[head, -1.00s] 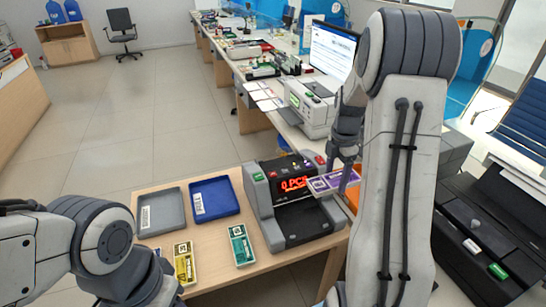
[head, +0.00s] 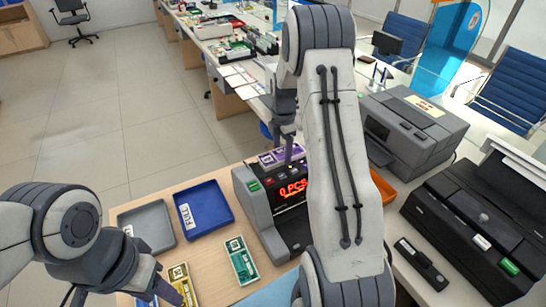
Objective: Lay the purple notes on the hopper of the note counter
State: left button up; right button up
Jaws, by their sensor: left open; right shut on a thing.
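The purple notes (head: 267,160) are a banded bundle at the back top of the note counter in the head view. My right gripper (head: 288,154) is shut on them and hides part of them. Whether they touch the hopper, I cannot tell. The grey and black note counter (head: 248,203) shows "0 PCS" in red. My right arm covers its right side. My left gripper (head: 166,290) is open and low at the left, near the yellow notes (head: 181,283).
A grey tray (head: 147,217) and a blue tray (head: 224,198) lie on the wooden table left of the counter. Green notes (head: 240,258) lie in front of them. An orange tray (head: 384,187) is right of my arm. Grey and black machines stand further right.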

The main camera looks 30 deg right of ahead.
aim_at(274, 151)
jog(key=w+f, duration=0.1)
jog(key=w+a+f, duration=0.1)
jog(key=w, duration=0.1)
jog(key=shift+a+p, duration=0.15)
jog(key=shift+p, duration=0.15)
notch_tip(274, 151, down, 3)
jog(key=shift+p, duration=0.65)
jog(key=shift+f, duration=0.5)
jog(key=o, duration=1.4)
jog(key=shift+f, duration=0.15)
jog(key=shift+c, duration=0.2)
jog(key=shift+s, duration=0.1)
